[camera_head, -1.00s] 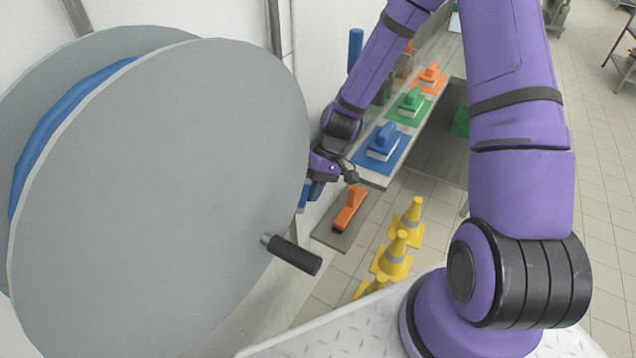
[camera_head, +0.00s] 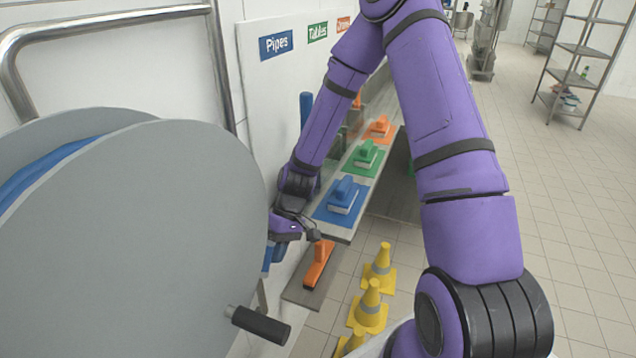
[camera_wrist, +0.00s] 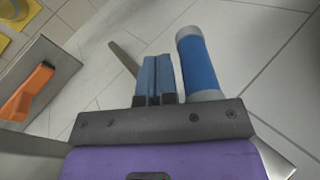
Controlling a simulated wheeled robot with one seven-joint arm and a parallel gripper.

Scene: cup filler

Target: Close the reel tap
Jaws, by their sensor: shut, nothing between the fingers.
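My gripper (camera_head: 270,262) is behind the right edge of the big grey hose reel (camera_head: 150,230) in the head view, partly hidden by the disc. In the wrist view my gripper's blue fingers (camera_wrist: 156,62) are shut together with nothing between them. A thin grey-brown bar (camera_wrist: 124,57), perhaps the tap's lever, slants up to the left just beside the fingertips; I cannot tell if they touch. A blue cylinder with grey ends (camera_wrist: 200,65) stands close to the right of the fingers. The tap's body is not clearly visible.
The reel's black crank handle (camera_head: 260,325) sticks out towards the lower right. Shelves with brushes, including an orange one (camera_head: 319,262), run along the wall. Yellow cones (camera_head: 370,308) stand on the floor. Tiled floor at the right is free.

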